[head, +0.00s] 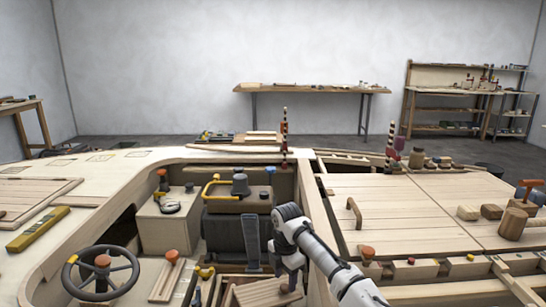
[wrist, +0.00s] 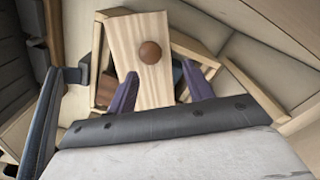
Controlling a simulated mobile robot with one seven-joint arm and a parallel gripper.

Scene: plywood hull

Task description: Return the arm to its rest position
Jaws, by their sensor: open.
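My arm (head: 325,262) is white with dark joints. It reaches in from the lower right of the head view, bends at a raised elbow and points down into the hull's cockpit. My gripper (wrist: 161,84) shows two purple fingers spread apart in the wrist view. It is open, above a light wooden lid (wrist: 138,83) with a round brown knob (wrist: 150,52). The lid lies askew over a wooden box (wrist: 101,60), partly uncovering it. Whether the fingers touch the lid I cannot tell. In the head view my gripper (head: 291,276) is small and partly hidden by my arm.
A steering wheel (head: 100,273) stands at the left. A dark seat (head: 228,235) and a pale console (head: 168,222) are close behind the gripper. Right of my arm is planked deck (head: 400,215) with a handle (head: 354,212). Striped posts (head: 284,140) rise at the back. Open air lies above the cockpit.

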